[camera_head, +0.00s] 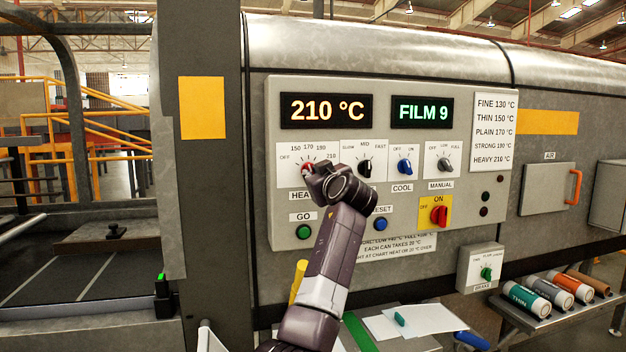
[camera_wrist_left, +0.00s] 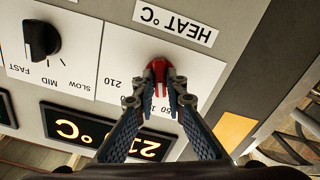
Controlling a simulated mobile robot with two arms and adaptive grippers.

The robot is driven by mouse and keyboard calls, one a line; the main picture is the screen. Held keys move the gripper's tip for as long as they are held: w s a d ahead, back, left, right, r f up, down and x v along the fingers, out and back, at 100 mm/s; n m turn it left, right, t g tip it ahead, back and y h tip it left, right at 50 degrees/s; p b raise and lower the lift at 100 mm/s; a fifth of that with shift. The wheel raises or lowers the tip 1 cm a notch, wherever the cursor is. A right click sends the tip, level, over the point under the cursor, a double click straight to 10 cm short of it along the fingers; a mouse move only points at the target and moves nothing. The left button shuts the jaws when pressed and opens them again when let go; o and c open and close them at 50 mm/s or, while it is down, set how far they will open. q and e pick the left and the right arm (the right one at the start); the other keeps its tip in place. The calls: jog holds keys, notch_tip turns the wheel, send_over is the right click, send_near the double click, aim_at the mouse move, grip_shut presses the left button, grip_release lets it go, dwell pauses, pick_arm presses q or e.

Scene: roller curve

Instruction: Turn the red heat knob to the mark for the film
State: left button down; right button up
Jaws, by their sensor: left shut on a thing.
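My left gripper (camera_head: 315,178) covers part of the knob in the head view. In the left wrist view my left gripper (camera_wrist_left: 160,92) is shut on the red knob (camera_wrist_left: 157,66), a fingertip on each side. The fingers hide part of the scale, so the pointer's exact mark cannot be told. The heat display (camera_head: 326,110) reads 210 °C. The film display (camera_head: 422,112) reads FILM 9. My right gripper is out of view.
A chart (camera_head: 494,132) lists FINE 130 to HEAVY 210 °C. To the right of the heat dial are a black knob (camera_head: 364,168), a blue knob (camera_head: 404,166) and a red switch (camera_head: 439,215). Several film rolls (camera_head: 527,299) lie on the lower right shelf.

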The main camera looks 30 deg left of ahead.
pick_arm(q)
jog(key=shift+f+n, duration=0.1)
jog(key=shift+n, duration=0.6)
jog(key=c, duration=2)
grip_release()
jog(key=shift+o, duration=0.2)
jog(key=v, duration=1.2)
